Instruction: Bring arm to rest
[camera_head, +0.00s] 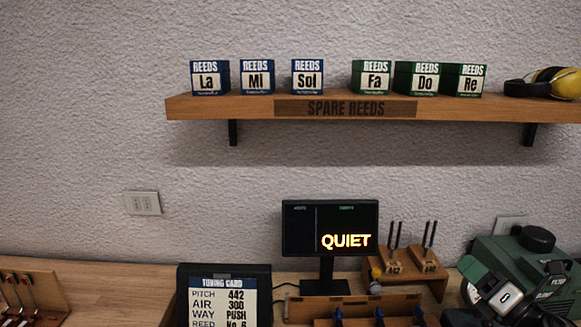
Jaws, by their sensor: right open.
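My right gripper (470,280) shows at the lower right, in front of a green machine (510,250). It is dark with pale and green parts and is partly cut off by the lower edge of the picture. Its jaws are open and I see nothing held between them. The gap between it and the machine is hard to judge. My left gripper is not in view.
A monitor (330,228) reading "QUIET" stands on the wooden bench (110,275). A tuning card (222,300) is left of it and a wooden tool stand (408,268) right. A wall shelf (225,107) holds several reed boxes and yellow ear defenders (563,83).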

